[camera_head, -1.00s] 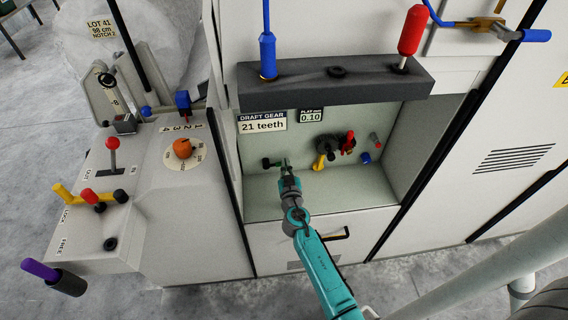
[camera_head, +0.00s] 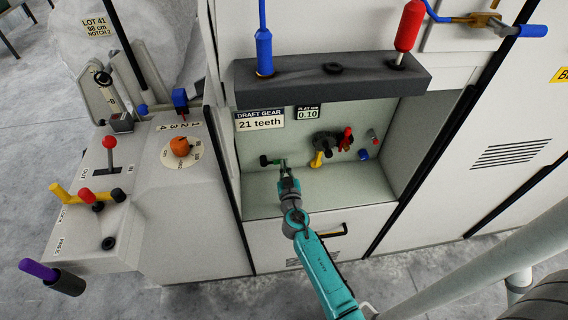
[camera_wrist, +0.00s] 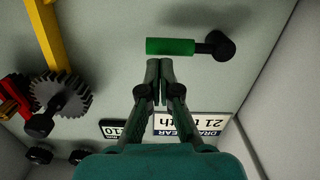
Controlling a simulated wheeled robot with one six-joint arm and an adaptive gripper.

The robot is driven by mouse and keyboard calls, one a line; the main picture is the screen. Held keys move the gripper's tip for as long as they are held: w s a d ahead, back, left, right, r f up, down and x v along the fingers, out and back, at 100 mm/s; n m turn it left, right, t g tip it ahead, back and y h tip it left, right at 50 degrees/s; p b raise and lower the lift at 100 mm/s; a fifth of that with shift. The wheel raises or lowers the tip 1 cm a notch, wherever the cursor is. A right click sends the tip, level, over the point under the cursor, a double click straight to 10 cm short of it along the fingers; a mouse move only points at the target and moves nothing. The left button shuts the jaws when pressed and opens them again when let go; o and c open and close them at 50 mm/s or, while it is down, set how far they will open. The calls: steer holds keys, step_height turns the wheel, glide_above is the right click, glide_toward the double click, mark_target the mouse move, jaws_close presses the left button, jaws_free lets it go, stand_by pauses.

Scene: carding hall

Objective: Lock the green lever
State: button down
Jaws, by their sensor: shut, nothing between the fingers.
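The green lever (camera_head: 274,161) is on the back wall of the recess in the machine, at its left side. In the wrist view the green handle (camera_wrist: 170,46) lies level, and its black pivot (camera_wrist: 220,46) is at its right end. My gripper (camera_head: 284,164) is inside the recess, just right of the lever. In the wrist view my gripper (camera_wrist: 157,72) is shut and empty, with its fingertips close to the handle's edge. I cannot tell if they touch it.
In the recess, a black gear (camera_wrist: 62,97) with a yellow arm (camera_wrist: 47,35), red part and blue knob sit right of the lever. A dark shelf (camera_head: 330,82) with blue and red handles overhangs it. A side console (camera_head: 100,220) with several levers stands left.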

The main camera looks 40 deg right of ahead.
steer(key=v, duration=1)
steer(key=shift+s+a+r, duration=0.2)
steer(key=shift+s, duration=0.05)
